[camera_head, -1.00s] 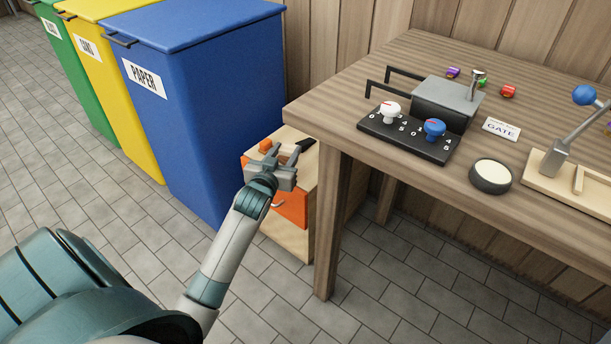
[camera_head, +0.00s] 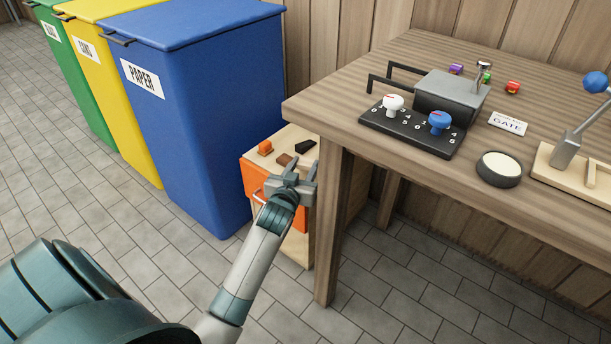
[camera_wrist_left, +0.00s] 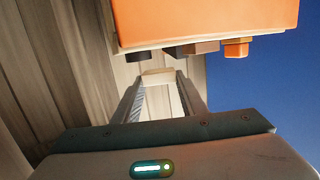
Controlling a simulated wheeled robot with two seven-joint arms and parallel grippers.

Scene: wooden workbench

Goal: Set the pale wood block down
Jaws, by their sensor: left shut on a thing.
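My left gripper (camera_head: 301,172) is at the right side of the small cabinet, close to the table's left front leg. In the left wrist view its two fingers (camera_wrist_left: 158,98) are shut on a pale wood block (camera_wrist_left: 158,76), held at the fingertips. In the head view I cannot make out the block at the gripper. The wrist picture looks upside down, with the cabinet's orange drawer front (camera_wrist_left: 205,20) at the top. My right gripper is not in view.
The small cabinet (camera_head: 264,169) has an orange block (camera_head: 265,148), a brown block (camera_head: 285,159) and a black piece (camera_head: 305,146) on top. The blue paper bin (camera_head: 200,130) stands left of it. The wooden workbench (camera_head: 370,60), holding a knob panel (camera_head: 408,134), stands to the right.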

